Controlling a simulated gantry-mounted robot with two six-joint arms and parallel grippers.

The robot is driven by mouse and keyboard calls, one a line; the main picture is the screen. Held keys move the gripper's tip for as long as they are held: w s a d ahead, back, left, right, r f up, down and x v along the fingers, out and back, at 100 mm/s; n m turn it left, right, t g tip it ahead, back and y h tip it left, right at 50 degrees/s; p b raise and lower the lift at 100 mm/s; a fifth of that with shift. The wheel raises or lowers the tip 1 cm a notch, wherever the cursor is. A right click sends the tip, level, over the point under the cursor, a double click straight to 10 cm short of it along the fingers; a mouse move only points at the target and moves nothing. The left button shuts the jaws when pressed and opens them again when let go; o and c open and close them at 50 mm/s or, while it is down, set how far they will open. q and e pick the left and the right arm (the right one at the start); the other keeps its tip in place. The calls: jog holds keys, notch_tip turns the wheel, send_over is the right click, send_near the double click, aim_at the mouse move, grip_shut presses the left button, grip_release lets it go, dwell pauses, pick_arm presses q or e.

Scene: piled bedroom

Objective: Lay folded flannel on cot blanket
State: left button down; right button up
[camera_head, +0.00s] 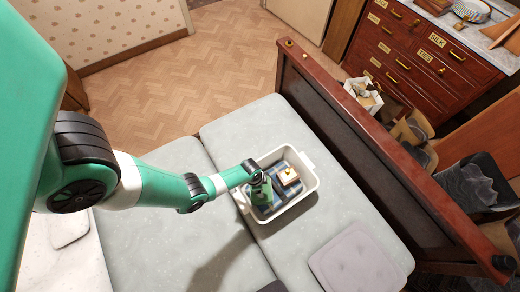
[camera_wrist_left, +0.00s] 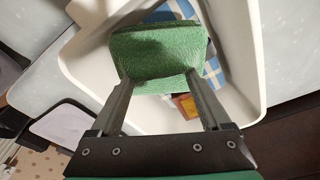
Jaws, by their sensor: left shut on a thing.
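The green folded flannel (camera_wrist_left: 158,55) is between the fingers of my left gripper (camera_wrist_left: 160,88), which is shut on its near edge. In the head view my left gripper (camera_head: 254,172) is over a white tub, with the green flannel (camera_head: 262,192) under it. A blue checked cloth, which looks like the cot blanket (camera_head: 277,203), lies in the tub, and part of it shows beyond the flannel in the left wrist view (camera_wrist_left: 212,68). I cannot tell whether the flannel touches it. My right gripper is out of view.
The white tub (camera_head: 308,188) stands on a pale grey mattress (camera_head: 225,130). A small pale item with a gold top (camera_head: 289,176) is in the tub. A grey cushion (camera_head: 355,262) lies nearby. A dark wooden bed board (camera_head: 365,145) rises on the right.

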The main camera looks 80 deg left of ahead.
pick_arm(q)
jog(key=shift+f+b, duration=0.95)
dwell(1.5)
grip_release()
notch_tip(320, 180, up, 6)
jog(key=p, duration=0.6)
dwell(0.4)
dwell(0.4)
